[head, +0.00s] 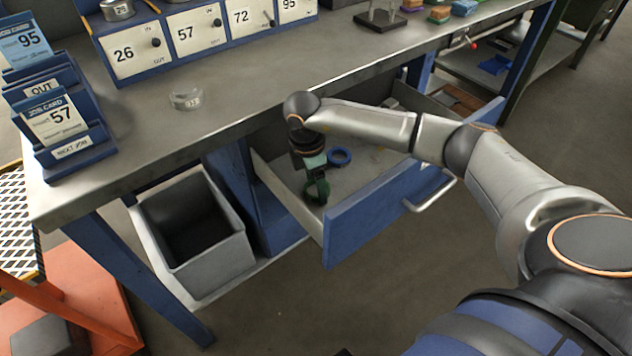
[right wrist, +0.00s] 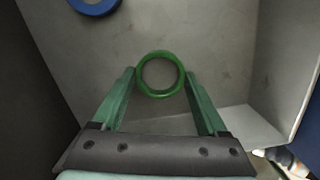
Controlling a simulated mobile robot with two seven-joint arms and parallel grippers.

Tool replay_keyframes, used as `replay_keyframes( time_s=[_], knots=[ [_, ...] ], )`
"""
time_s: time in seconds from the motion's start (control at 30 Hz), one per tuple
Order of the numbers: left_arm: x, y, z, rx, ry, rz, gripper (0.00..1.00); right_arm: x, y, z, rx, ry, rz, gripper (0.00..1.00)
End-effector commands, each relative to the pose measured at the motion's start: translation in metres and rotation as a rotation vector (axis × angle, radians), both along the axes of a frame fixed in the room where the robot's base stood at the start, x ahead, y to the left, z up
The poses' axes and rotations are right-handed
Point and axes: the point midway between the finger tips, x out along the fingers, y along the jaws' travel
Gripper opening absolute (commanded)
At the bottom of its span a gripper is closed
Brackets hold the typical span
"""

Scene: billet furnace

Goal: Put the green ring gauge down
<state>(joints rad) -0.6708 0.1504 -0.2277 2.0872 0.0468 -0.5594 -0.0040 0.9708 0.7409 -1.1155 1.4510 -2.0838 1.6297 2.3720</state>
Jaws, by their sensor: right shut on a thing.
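The green ring gauge (head: 318,197) is low inside the open drawer, near its front left corner. In the right wrist view the green ring gauge (right wrist: 160,94) sits between the tips of the two green fingers, with its hole facing the camera. My right gripper (right wrist: 160,80) is shut on it, one finger on each side. In the head view my right gripper (head: 315,180) reaches down into the drawer (head: 375,218). Whether the ring touches the drawer floor cannot be told. My left gripper is not in view.
A blue ring (head: 339,164) lies on the drawer floor behind the green one; it also shows in the right wrist view (right wrist: 97,9). The drawer walls stand close around my gripper. The bench top (head: 240,110) overhangs behind. A grey bin (head: 205,272) stands left of the drawer.

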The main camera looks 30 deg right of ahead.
Motion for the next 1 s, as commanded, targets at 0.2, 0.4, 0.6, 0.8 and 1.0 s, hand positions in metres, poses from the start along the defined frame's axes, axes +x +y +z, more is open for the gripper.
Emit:
replay_keyframes(
  time_s=[0.2, 0.4, 0.6, 0.8, 1.0],
  knots=[
    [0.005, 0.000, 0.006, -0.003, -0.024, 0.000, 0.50, 0.000, 0.000, -0.001, 0.000, 0.000, 0.000, 0.93],
    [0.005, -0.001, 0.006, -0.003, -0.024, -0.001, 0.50, 0.000, 0.000, -0.001, 0.000, 0.000, 0.000, 1.00],
    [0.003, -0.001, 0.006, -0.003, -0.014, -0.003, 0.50, 0.000, 0.000, 0.003, 0.000, -0.001, 0.000, 1.00],
    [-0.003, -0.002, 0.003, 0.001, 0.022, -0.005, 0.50, 0.002, 0.004, 0.038, 0.001, -0.004, 0.000, 1.00],
    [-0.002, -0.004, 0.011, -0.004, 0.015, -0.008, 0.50, 0.003, 0.010, 0.082, 0.000, -0.003, 0.001, 1.00]
  ],
)
